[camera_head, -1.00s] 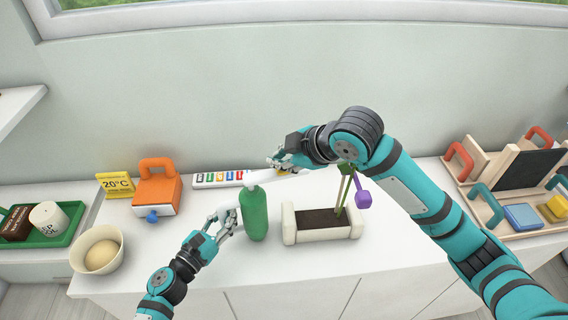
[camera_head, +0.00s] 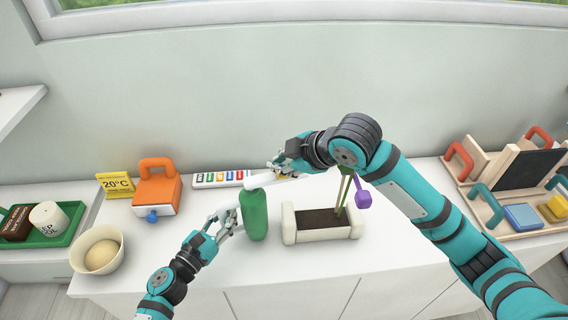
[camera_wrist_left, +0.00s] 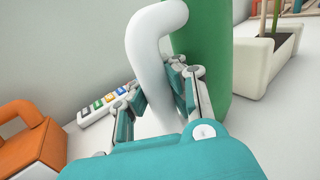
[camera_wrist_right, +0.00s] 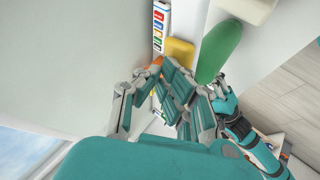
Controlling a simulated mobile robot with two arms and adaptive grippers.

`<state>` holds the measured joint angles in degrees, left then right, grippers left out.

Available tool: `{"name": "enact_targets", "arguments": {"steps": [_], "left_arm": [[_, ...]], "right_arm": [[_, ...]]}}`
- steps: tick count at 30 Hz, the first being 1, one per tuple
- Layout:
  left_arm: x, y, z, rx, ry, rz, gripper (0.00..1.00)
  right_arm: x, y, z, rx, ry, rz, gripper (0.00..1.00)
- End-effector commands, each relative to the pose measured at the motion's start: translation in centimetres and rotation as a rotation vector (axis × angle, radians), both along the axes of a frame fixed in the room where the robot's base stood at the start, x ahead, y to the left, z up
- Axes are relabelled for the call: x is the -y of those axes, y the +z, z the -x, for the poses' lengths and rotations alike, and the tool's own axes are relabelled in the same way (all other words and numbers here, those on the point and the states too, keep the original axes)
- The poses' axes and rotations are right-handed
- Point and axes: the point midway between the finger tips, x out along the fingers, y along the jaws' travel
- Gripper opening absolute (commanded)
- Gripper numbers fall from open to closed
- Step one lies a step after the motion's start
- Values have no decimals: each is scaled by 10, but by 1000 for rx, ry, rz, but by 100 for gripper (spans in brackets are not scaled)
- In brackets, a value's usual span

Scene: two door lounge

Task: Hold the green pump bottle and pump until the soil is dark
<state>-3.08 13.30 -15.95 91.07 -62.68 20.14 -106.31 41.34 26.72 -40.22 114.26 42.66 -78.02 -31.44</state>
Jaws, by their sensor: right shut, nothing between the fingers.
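The green pump bottle (camera_head: 254,215) stands upright on the white counter, left of the planter (camera_head: 322,235). The bottle has a white pump top (camera_head: 262,181) and a white curved handle (camera_wrist_left: 150,60). My left gripper (camera_head: 228,220) is at the bottle's left side, its fingers closed around the handle. My right gripper (camera_head: 280,170) is shut and empty, close to the pump top in the head view. Its fingers partly hide that area, so I cannot tell whether they touch. The soil (camera_head: 320,217) in the white planter is brown, with green stems standing in it.
A purple piece (camera_head: 363,197) hangs at the stems. An orange-handled box (camera_head: 157,188), a colored-label strip (camera_head: 222,178) and a bowl (camera_head: 98,248) are to the left. A wooden tray (camera_head: 500,222) stands on the right. The counter front is clear.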

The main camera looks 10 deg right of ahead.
Motion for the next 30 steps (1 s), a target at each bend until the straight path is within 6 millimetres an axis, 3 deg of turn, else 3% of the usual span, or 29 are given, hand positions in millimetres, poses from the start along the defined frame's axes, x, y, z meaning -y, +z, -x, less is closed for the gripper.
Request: {"name": "enact_targets", "arguments": {"steps": [20, 30], "left_arm": [[-1, 0, 0, -1, 1, -1, 0], [-1, 0, 0, -1, 2, -1, 0]], "right_arm": [[0, -7, 0, -4, -1, 2, 0], [0, 8, 0, 0, -1, 1, 0]]}}
